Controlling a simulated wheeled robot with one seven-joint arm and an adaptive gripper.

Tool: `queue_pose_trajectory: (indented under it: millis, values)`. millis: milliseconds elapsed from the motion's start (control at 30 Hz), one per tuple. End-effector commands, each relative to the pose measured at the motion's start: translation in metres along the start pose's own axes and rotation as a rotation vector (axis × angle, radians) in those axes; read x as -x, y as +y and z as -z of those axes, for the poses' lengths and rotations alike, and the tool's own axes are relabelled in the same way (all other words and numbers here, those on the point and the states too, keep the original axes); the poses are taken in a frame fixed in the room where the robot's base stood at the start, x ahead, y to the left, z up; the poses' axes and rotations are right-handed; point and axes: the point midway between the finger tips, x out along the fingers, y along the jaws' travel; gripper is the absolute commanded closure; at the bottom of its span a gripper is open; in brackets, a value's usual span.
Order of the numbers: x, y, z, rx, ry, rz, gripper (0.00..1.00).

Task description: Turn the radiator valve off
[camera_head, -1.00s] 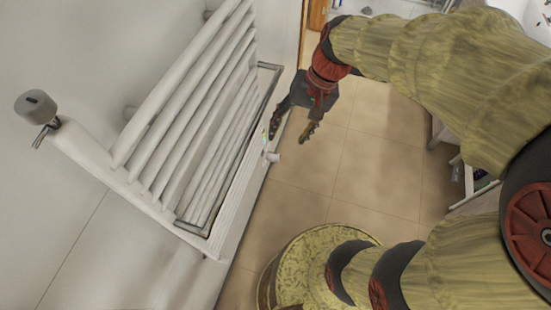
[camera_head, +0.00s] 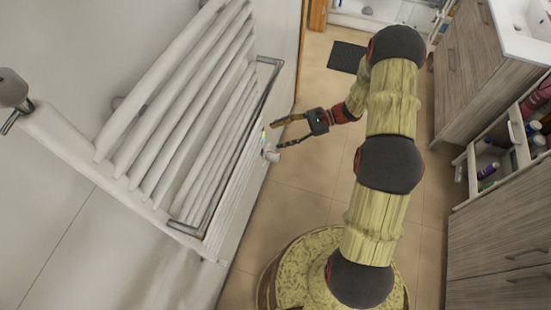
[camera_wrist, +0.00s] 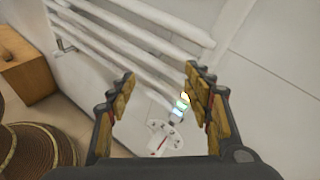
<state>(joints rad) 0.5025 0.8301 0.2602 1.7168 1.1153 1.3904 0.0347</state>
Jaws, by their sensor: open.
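A white towel radiator (camera_head: 112,172) is mounted on the wall at the left of the head view. A small white valve knob (camera_head: 272,156) sticks out beside its lower right part, with a small coloured strip (camera_head: 264,136) next to it. In the wrist view, a white dial with dark marks (camera_wrist: 164,138) and the coloured strip (camera_wrist: 182,103) show beyond and between the fingers. My gripper (camera_head: 277,134) is open and empty, its fingers pointing left toward the radiator. The fingertips appear close to the knob in the head view; contact cannot be told.
A grey block-shaped fitting (camera_head: 13,90) sits at the radiator's left end. Tiled floor (camera_head: 310,165) is free around the gripper. Wooden cabinets (camera_head: 500,245) and an open shelf with bottles (camera_head: 488,170) stand at the right. A dark mat (camera_head: 347,57) lies at the back.

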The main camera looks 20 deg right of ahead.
Motion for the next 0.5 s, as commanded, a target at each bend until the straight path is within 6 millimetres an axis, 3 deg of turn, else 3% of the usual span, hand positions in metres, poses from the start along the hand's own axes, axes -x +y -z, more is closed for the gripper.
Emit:
queue_pose_trajectory:
  millis: [33,300,500]
  values:
    - [-0.003,0.005,0.028,-0.053,-0.031,0.048,0.49]
    - [-0.011,0.028,0.143,-0.278,-0.172,0.312,0.49]
    - [-0.017,0.052,0.203,-0.389,-0.237,0.463,0.49]
